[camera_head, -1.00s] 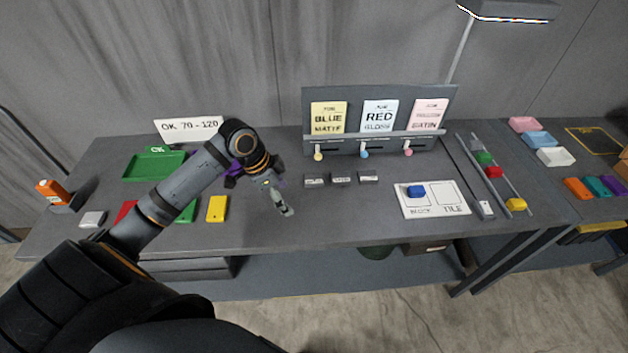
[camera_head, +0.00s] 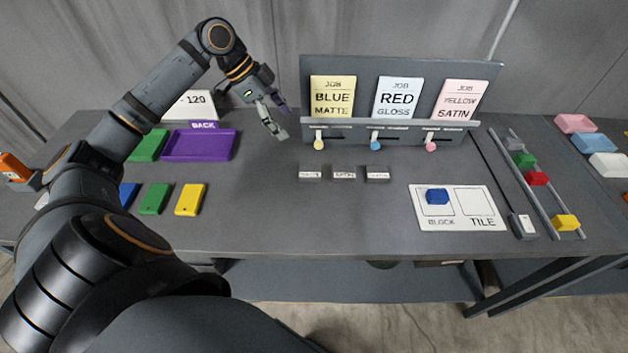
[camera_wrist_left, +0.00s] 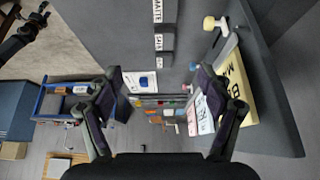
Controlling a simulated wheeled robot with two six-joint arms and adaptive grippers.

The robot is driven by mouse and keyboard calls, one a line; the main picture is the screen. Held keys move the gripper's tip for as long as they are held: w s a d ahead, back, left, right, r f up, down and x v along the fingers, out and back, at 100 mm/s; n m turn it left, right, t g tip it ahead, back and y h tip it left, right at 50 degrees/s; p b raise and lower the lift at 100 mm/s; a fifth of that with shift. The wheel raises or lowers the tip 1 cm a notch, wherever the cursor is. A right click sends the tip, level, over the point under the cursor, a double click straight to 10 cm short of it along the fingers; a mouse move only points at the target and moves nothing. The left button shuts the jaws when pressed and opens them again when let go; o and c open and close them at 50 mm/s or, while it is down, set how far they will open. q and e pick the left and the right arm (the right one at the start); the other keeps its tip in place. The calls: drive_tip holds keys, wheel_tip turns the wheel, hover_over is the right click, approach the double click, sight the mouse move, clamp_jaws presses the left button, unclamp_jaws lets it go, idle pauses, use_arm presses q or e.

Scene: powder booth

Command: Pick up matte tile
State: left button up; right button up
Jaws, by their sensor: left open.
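Three small grey tiles with white labels lie in a row on the table, in front of the job board. The leftmost, the matte tile (camera_head: 309,173), reads "MATTE" in the left wrist view (camera_wrist_left: 159,10), where it is cut by the top edge. The satin tile (camera_head: 344,173) is in the middle and a third tile (camera_head: 377,174) is at the right. My left gripper (camera_head: 275,121) is open and empty, above the table, to the left of the board and up-left of the matte tile. Its two fingers stand apart in the wrist view (camera_wrist_left: 158,78).
The job board (camera_head: 400,66) with three cards and coloured knobs stands behind the tiles. A white block-and-tile mat (camera_head: 457,222) holds a blue block (camera_head: 437,196). A purple tray (camera_head: 199,145) and coloured blocks lie left. The table in front of the tiles is clear.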

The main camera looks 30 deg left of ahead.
use_arm(q)
wheel_tip(320, 180, down, 7)
drive_tip(key=w+b, duration=0.2)
drive_tip(key=b, duration=0.4)
approach(310, 171)
drive_tip(key=x, duration=0.3)
drive_tip(key=shift+w+r, duration=0.1)
drive_tip(key=shift+w, duration=0.05)
drive_tip(key=shift+w+d+f, duration=0.1)
drive_tip(key=shift+d+f, duration=0.2)
drive_tip(key=shift+f, duration=0.25)
drive_tip(key=x, duration=0.4)
drive_tip(key=shift+f+p, duration=0.25)
drive_tip(key=shift+p, duration=0.1)
drive_tip(key=c, duration=1.3)
drive_tip(key=shift+o, duration=0.2)
use_arm(e)
wheel_tip(310, 171, down, 7)
drive_tip(key=w, duration=0.1)
drive_tip(key=shift+w+f, duration=0.15)
drive_tip(key=shift+w, duration=0.15)
drive_tip(key=shift+d, duration=0.1)
